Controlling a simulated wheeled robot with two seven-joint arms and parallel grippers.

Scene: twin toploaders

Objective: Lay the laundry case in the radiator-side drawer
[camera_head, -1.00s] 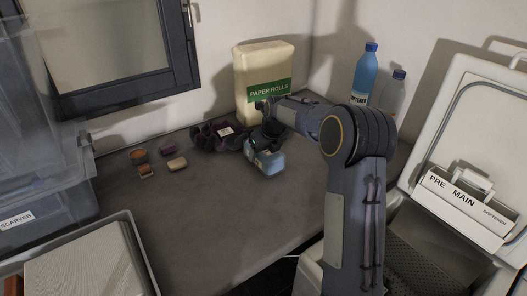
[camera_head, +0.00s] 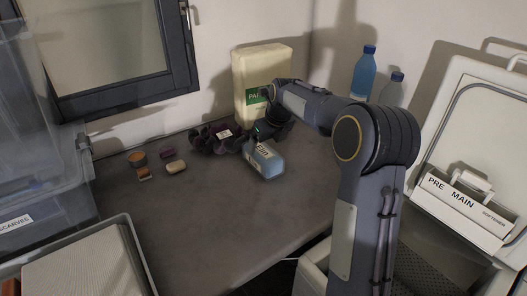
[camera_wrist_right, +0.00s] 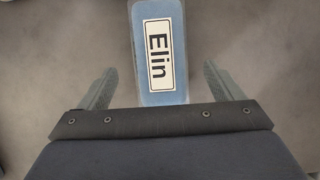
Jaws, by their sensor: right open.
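The laundry case appears to be the light blue block with a white "Elin" label (camera_head: 267,162), lying on the dark counter near the paper rolls. My right gripper (camera_head: 262,132) is beside its far end in the head view. In the right wrist view the case (camera_wrist_right: 158,50) lies between the lines of the open fingers of my right gripper (camera_wrist_right: 160,86), with clear gaps on both sides. A dispenser drawer marked PRE, MAIN and SOFTENER (camera_head: 456,205) is on the open lid at right. No radiator shows, so I cannot tell whether this is the radiator-side drawer. My left gripper is out of view.
A dark scrunched cloth (camera_head: 205,141) lies left of the case. A paper rolls pack (camera_head: 246,75) and blue bottle (camera_head: 363,75) stand behind. Small soap-like pieces (camera_head: 176,167) lie left. A clear scarves bin (camera_head: 60,215) stands at far left. The front counter is clear.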

